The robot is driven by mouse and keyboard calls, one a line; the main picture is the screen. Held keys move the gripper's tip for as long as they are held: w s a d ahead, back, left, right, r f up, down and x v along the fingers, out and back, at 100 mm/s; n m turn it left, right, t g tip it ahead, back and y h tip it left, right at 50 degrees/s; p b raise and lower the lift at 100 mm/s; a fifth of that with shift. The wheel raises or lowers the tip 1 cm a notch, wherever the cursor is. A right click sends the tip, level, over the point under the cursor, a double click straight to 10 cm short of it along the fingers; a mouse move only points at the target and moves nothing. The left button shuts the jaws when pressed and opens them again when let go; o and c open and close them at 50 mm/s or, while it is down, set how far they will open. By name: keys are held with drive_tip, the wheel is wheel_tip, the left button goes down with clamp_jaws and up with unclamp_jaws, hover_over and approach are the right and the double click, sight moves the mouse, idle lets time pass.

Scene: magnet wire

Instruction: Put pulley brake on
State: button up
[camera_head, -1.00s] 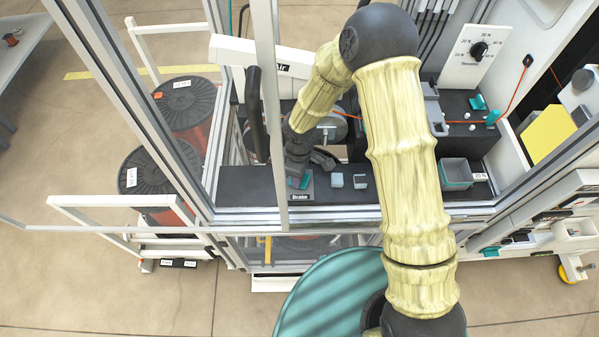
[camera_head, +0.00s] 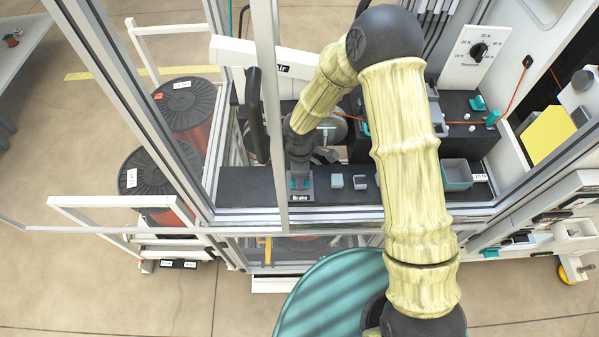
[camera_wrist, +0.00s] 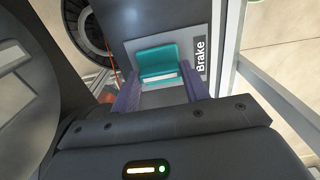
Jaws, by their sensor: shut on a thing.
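The pulley brake is a teal piece (camera_wrist: 157,60) on a grey plate labelled "Brake" (camera_wrist: 200,65) in the wrist view. In the head view the "Brake" label (camera_head: 301,197) is on the front of the black bench, and the brake itself is mostly hidden by my gripper. My gripper (camera_wrist: 160,84) has one purple finger on each side of the teal piece and is shut on it. In the head view my gripper (camera_head: 300,182) points down at the brake plate, just beside the upright metal post.
An upright metal post (camera_head: 268,100) stands just left of my gripper. A dial panel (camera_head: 478,52) is at the back right. Spools (camera_head: 185,100) stand at the left.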

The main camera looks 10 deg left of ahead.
drive_tip(key=o, duration=1)
drive_tip(key=shift+r, duration=0.1)
wheel_tip(320, 180, up, 17)
drive_tip(key=shift+r+b, duration=0.15)
drive_tip(key=shift+b, duration=0.8)
drive_tip(key=shift+d, duration=0.1)
drive_tip(key=s+d+m+t, duration=0.1)
drive_tip(key=s+d+m, duration=0.1)
drive_tip(key=d+m, duration=0.5)
drive_tip(key=s+d+r+m, duration=0.1)
drive_tip(key=s+d+m, duration=0.1)
drive_tip(key=d+m, duration=0.5)
drive_tip(key=s+d+r+m+t, duration=0.1)
drive_tip(key=s+d+m, duration=0.2)
drive_tip(key=d+m, duration=0.3)
drive_tip(key=shift+d+m+t, duration=0.3)
drive_tip(key=shift+d+m, duration=0.1)
drive_tip(key=shift+d, duration=2.35)
